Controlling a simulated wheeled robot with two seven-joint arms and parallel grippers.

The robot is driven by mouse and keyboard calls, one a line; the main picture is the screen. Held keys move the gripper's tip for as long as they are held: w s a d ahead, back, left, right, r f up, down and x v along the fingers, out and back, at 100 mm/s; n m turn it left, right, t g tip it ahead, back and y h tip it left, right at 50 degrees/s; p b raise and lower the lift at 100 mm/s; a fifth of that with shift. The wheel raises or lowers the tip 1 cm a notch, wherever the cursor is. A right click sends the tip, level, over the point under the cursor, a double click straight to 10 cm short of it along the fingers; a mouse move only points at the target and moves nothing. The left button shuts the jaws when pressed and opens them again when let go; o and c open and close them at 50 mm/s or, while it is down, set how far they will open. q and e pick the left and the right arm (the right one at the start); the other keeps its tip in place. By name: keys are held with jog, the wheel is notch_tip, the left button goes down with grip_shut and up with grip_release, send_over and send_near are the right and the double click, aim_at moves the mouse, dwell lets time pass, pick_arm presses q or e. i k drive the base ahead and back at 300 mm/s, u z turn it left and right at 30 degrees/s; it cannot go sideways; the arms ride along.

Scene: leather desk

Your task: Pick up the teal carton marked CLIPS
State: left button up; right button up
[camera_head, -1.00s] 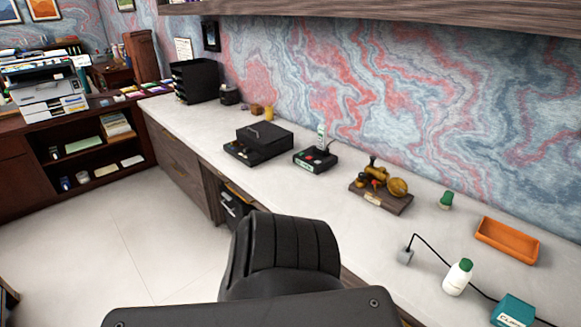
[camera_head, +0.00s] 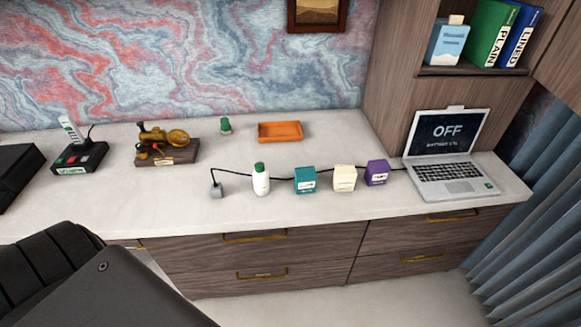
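The teal carton (camera_head: 305,180) stands upright on the pale desk top, near its front edge. A white label shows on its front, too small to read now. A white bottle with a green cap (camera_head: 261,180) stands to its left and a cream carton (camera_head: 344,178) to its right, both apart from it. A black cable runs behind the carton. Neither of my grippers is in view.
A purple carton (camera_head: 377,172) and an open laptop (camera_head: 449,160) stand further right. An orange tray (camera_head: 280,131) lies behind the teal carton. A grey cable block (camera_head: 216,190) sits left. A black chair (camera_head: 50,270) stands at front left. Drawers (camera_head: 255,255) lie below the desk edge.

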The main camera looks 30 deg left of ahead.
aim_at(305, 178)
jog(key=z, duration=1.3)
jog(key=i, duration=2.05)
jog(key=u, duration=2.5)
